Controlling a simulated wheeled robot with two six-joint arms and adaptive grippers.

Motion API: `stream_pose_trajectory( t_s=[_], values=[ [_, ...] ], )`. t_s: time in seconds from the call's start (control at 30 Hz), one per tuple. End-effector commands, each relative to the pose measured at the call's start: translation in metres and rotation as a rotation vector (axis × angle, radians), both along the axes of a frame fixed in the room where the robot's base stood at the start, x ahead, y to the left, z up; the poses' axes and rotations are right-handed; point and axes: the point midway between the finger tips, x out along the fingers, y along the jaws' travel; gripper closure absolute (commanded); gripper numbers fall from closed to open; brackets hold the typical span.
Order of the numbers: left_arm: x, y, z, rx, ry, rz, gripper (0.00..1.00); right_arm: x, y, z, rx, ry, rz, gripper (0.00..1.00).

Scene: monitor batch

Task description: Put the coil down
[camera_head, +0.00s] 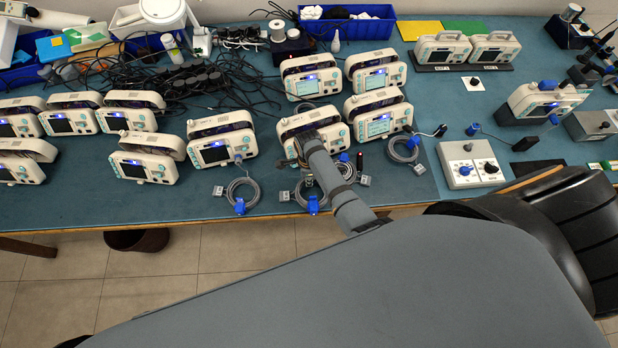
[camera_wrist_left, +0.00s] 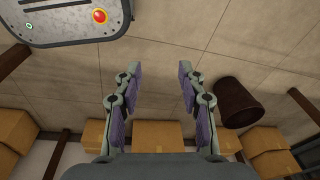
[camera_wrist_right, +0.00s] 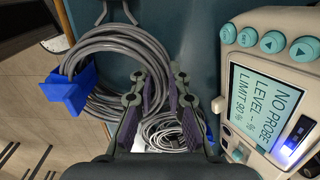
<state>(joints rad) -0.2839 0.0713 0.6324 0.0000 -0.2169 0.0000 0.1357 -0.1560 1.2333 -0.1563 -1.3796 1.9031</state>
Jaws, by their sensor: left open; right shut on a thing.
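My right gripper (camera_wrist_right: 165,85) is closed on the grey cable coil (camera_wrist_right: 118,37), which has a blue connector (camera_wrist_right: 72,90) hanging at its left. The coil is beside the gripper's left finger; the exact grip point is hard to see. A smaller-looking coil (camera_wrist_right: 160,133) shows beyond the fingers. In the head view the right gripper (camera_head: 301,152) is low in front of a monitor (camera_head: 308,123), above the front of the table, largely hidden by my arm. My left gripper (camera_wrist_left: 159,75) is open and empty above the floor, and is not seen in the head view.
Another coil (camera_head: 240,190) lies in front of a monitor (camera_head: 222,140) to the left, and one (camera_head: 403,150) to the right. A monitor with a lit screen (camera_wrist_right: 265,105) stands close to the right gripper. Tangled black cables and blue bins fill the table's back.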

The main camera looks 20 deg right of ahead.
Motion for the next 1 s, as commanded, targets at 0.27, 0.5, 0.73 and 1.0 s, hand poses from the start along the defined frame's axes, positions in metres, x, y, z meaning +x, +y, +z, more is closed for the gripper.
stream_pose_trajectory(
  t_s=[0.27,0.5,0.73,1.0],
  values=[
    [-0.025,0.007,-0.003,0.008,0.039,-0.001,0.6,0.0,0.0,-0.002,0.001,0.0,0.0,0.63],
    [-0.025,0.007,-0.002,0.008,0.039,-0.001,0.6,0.0,0.0,-0.001,0.001,0.001,0.0,0.63],
    [-0.021,0.007,0.03,0.008,0.033,-0.002,0.6,0.0,0.0,0.032,0.001,0.0,0.0,0.63],
    [-0.018,0.007,0.063,0.009,0.027,-0.002,0.6,0.002,0.001,0.08,0.002,-0.004,-0.001,0.63]
  ],
)
